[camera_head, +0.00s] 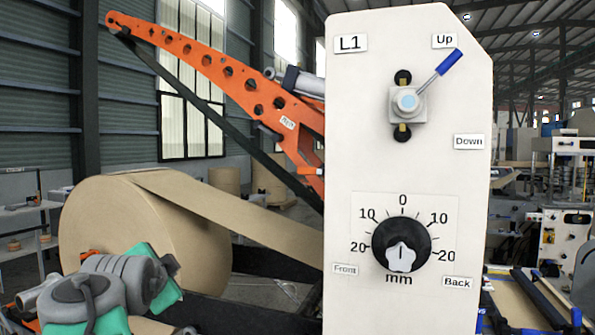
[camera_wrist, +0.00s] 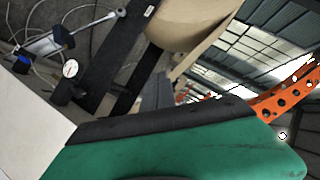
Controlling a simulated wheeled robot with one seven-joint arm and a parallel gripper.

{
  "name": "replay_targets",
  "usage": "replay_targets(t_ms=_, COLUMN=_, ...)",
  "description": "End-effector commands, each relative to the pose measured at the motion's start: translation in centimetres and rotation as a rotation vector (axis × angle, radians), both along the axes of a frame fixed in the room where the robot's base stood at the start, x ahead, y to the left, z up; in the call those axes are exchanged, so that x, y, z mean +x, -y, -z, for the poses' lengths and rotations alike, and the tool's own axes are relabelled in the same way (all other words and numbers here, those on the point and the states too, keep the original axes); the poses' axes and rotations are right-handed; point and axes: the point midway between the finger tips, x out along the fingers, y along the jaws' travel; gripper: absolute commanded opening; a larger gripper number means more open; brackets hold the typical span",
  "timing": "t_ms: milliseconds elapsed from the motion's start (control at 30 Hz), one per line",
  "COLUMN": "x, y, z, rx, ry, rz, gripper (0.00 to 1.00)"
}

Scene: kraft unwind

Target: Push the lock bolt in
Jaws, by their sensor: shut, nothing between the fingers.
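I cannot make out a lock bolt for certain in either view. The pale control panel (camera_head: 350,200) marked L1 stands in the middle of the head view. Its lever (camera_head: 447,65) has a blue grip and tilts up to the right, towards the Up label. In the wrist view my gripper (camera_wrist: 157,85) shows as small grey fingers, shut and empty, beyond a large green and dark grey part of mine. In the head view my arm is at the lower left, apart from the panel face.
A large kraft paper roll (camera_head: 150,225) stands left of the panel, its web running behind it. An orange perforated arm (camera_head: 220,70) slopes down to the panel's left edge. The wrist view shows a round gauge (camera_wrist: 70,69) and a cylinder with a rod (camera_wrist: 55,42).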

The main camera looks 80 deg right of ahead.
Motion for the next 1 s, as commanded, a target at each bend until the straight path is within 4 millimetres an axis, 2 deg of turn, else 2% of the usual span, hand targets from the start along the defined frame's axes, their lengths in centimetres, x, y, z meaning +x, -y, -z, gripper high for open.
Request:
replay_targets(t_ms=33, x=-3.7, y=3.1, z=-4.6, rx=-0.034, ry=0.130, rz=0.148, gripper=0.00)
replay_targets(t_ms=100, x=-8.8, y=6.1, z=-9.7, rx=-0.092, ry=0.307, rz=0.326, gripper=0.00)
replay_targets(t_ms=200, x=-15.1, y=8.1, z=-15.0, rx=-0.173, ry=0.507, rz=0.505, gripper=0.00)
replay_targets(t_ms=300, x=-19.0, y=8.7, z=-17.8, rx=-0.231, ry=0.625, rz=0.602, gripper=0.00)
replay_targets(t_ms=400, x=-20.4, y=8.8, z=-18.8, rx=-0.253, ry=0.671, rz=0.635, gripper=0.00)
replay_targets(t_ms=767, x=-20.4, y=9.2, z=-18.9, rx=-0.252, ry=0.670, rz=0.634, gripper=0.00)
replay_targets(t_ms=867, x=-20.6, y=10.4, z=-19.0, rx=-0.253, ry=0.667, rz=0.636, gripper=0.00)
replay_targets(t_ms=1000, x=-20.9, y=13.2, z=-19.1, rx=-0.251, ry=0.666, rz=0.639, gripper=0.00)
